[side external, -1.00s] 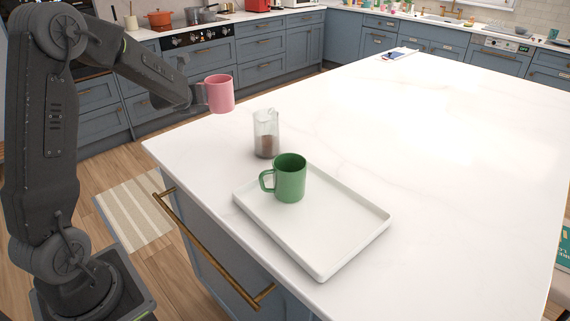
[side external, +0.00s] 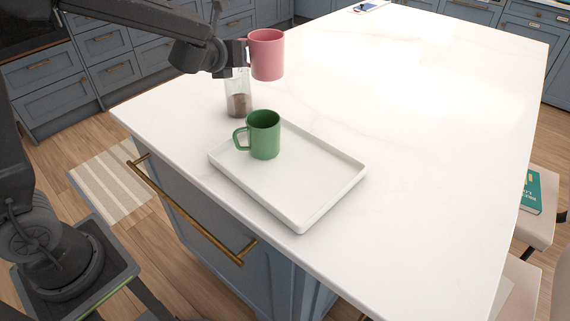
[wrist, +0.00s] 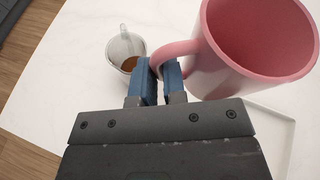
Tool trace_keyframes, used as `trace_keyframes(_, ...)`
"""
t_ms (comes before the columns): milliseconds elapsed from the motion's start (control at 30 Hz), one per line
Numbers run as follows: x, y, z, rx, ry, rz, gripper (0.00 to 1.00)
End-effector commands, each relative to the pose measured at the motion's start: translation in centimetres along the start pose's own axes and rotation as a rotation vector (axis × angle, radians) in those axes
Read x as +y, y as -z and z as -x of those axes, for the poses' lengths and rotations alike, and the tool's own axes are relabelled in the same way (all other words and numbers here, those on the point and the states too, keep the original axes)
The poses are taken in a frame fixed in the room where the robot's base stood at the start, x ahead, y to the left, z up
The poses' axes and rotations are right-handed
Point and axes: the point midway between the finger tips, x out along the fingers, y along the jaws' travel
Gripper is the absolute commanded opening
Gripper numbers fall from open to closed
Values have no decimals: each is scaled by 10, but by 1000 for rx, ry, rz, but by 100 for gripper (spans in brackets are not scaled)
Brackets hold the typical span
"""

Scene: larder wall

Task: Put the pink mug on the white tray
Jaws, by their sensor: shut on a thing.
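The pink mug (side external: 267,55) is upright in the air above the worktop, up and to the right of the glass jug in the side view. My gripper (side external: 244,53) is shut on its handle. In the wrist view my gripper's blue fingers (wrist: 160,75) pinch the handle of the pink mug (wrist: 225,75). The white tray (side external: 315,203) lies on the white worktop below. The green mug (side external: 264,135) stands upright at the tray's far left part, handle to the left. The rest of the tray is bare. In the wrist view a tray corner (wrist: 285,128) shows behind the pink mug.
A glass jug (side external: 238,102) with brown contents stands on the worktop just behind the tray, below my gripper. It also shows in the wrist view (wrist: 127,50). The worktop (side external: 420,130) right of the tray is clear.

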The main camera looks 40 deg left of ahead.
Motion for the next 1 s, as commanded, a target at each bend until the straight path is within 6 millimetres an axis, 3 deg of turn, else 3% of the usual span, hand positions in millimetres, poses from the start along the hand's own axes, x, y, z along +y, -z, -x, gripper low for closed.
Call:
trace_keyframes(33,-26,9,12,4,34,-14,0)
trace_keyframes(200,-87,40,53,20,111,-46,0)
trace_keyframes(400,-125,67,90,33,169,-70,0)
trace_keyframes(600,-144,87,114,42,204,-88,0)
trace_keyframes(1000,-134,129,93,42,198,-86,0)
